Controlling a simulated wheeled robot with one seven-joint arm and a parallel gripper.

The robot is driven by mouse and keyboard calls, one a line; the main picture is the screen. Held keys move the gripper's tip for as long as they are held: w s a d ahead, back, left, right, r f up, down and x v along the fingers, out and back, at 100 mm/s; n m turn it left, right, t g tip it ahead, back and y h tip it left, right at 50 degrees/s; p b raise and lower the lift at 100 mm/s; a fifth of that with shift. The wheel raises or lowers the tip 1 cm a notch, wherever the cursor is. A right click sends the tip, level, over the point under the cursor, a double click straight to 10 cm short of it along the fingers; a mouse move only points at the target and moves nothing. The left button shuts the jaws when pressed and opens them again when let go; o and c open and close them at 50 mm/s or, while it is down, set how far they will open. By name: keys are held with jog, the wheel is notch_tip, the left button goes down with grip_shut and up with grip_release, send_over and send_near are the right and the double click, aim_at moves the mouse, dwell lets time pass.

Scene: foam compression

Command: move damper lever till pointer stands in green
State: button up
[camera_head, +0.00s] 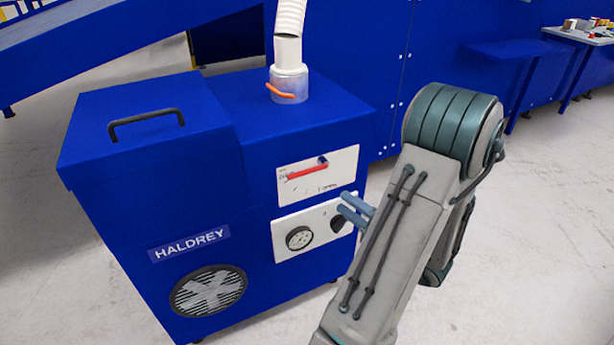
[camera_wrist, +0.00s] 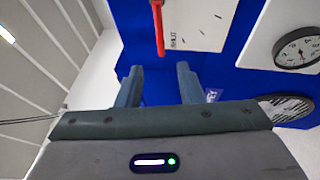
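A red lever (camera_head: 307,172) lies across a white scale panel (camera_head: 325,182) on the front of the blue machine (camera_head: 170,200), tilted slightly. An orange handle (camera_head: 280,92) sits on the clear pipe collar on top. I cannot tell from a label which one is the damper lever. Below is a round gauge (camera_head: 299,238), also in the wrist view (camera_wrist: 299,49); its dark pointer shows, but I cannot make out a green zone. My gripper (camera_head: 341,202) is open and empty, just in front of the panels. In the wrist view, the red lever (camera_wrist: 158,28) lies beyond my open fingertips (camera_wrist: 159,72), apart from them.
A dark knob (camera_head: 338,224) is right of the gauge, partly behind my fingers. A white hose (camera_head: 289,18) rises from the collar. A black handle (camera_head: 146,119) is on the lid, and a round vent (camera_head: 208,291) is low on the front. Open floor (camera_head: 530,220) lies to the right.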

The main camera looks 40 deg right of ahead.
aim_at(308, 172)
jog(key=b+x, duration=0.3)
jog(key=x, duration=0.9)
jog(key=shift+w+a, duration=0.15)
jog(key=shift+w, duration=0.2)
grip_shut()
